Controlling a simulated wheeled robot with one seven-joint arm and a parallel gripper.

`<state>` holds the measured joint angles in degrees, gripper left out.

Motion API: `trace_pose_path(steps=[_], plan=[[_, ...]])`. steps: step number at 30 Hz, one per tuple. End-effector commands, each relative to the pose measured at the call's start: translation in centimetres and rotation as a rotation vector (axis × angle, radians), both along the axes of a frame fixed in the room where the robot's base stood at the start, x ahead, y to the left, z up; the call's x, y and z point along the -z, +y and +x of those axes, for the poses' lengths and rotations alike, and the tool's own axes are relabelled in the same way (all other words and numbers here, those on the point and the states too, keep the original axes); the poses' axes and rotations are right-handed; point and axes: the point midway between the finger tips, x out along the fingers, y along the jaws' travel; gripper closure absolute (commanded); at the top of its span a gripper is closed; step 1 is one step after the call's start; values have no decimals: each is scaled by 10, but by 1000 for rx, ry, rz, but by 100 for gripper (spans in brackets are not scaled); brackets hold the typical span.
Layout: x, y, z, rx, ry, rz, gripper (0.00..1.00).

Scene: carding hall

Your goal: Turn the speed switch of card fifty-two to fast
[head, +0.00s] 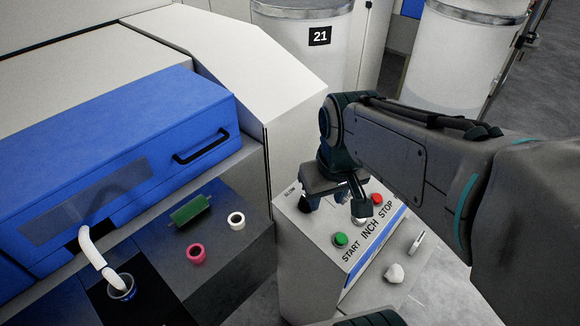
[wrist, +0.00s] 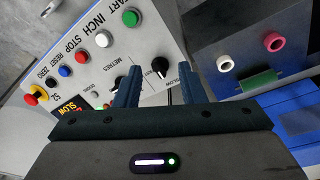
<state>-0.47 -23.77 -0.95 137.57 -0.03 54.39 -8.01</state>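The speed switch (wrist: 160,67) is a black rotary knob on the grey control panel (wrist: 150,40), with the word SLOW beside it. In the head view the knob (head: 305,204) shows at the panel's left corner, partly behind my gripper (head: 337,204). In the wrist view my gripper (wrist: 160,70) is open, its two fingers apart with the knob showing in the gap between them. I cannot tell how far the fingertips are above the panel. A small display (wrist: 70,107) shows orange SLOW. No number fifty-two is readable.
Start (head: 340,239), inch and stop (head: 377,199) buttons sit close by. A second black knob (wrist: 116,84) marked METRES is near one finger. A red emergency button (wrist: 36,95) is at the far end. A dark table (head: 225,255) holds small rings and a green roller.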

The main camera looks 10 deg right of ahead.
Motion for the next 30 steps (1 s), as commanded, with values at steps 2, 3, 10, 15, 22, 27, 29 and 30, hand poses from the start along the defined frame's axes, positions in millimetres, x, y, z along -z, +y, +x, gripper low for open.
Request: trace_pose_path(steps=[2, 3, 10, 15, 22, 27, 29, 30], plan=[[-5, 2, 20, -80, 36, -13, 64], [-7, 2, 29, -123, 54, -18, 64], [-9, 4, 81, -347, 142, -45, 64], [-6, 3, 105, -450, 184, -53, 64], [0, 2, 115, -497, 203, -55, 64], [23, 2, 114, -496, 207, -55, 64], [36, 2, 114, -496, 207, -55, 64], [45, 2, 114, -496, 208, -54, 64]])
